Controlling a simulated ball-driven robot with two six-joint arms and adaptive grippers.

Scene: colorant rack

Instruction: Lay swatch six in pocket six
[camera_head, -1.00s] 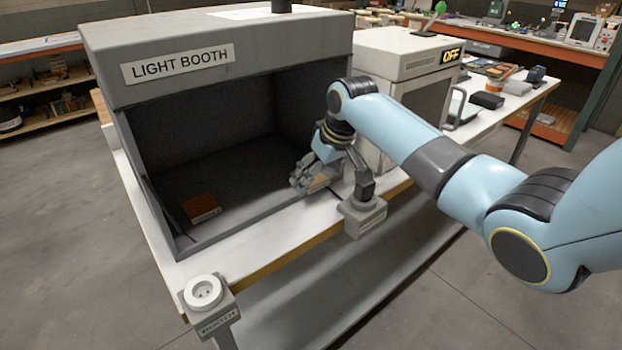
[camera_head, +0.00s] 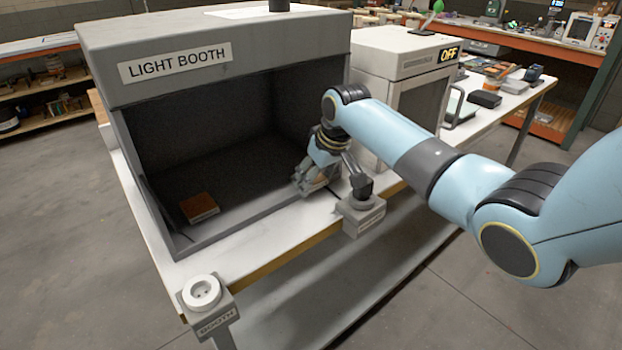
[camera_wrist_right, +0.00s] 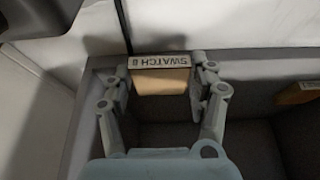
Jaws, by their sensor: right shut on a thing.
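My right gripper (camera_head: 314,188) is at the front right corner of the light booth's opening. In the right wrist view, its two fingers (camera_wrist_right: 162,92) are shut on a tan swatch (camera_wrist_right: 162,82). The swatch's pale edge label reads SWATCH, upside down; its numeral is hard to read. I cannot tell whether the swatch still touches the booth floor. A second, brown swatch (camera_head: 198,207) lies on the booth floor at the left, and it shows at the right edge of the wrist view (camera_wrist_right: 299,92). No pocket is recognisable. My left gripper is not in view.
The grey light booth (camera_head: 215,236) has side walls, a roof and a raised front lip. A post with a round button (camera_head: 201,292) stands front left; another button post (camera_head: 362,212) is close below my right wrist. A cabinet marked OFF (camera_head: 400,58) stands right of the booth.

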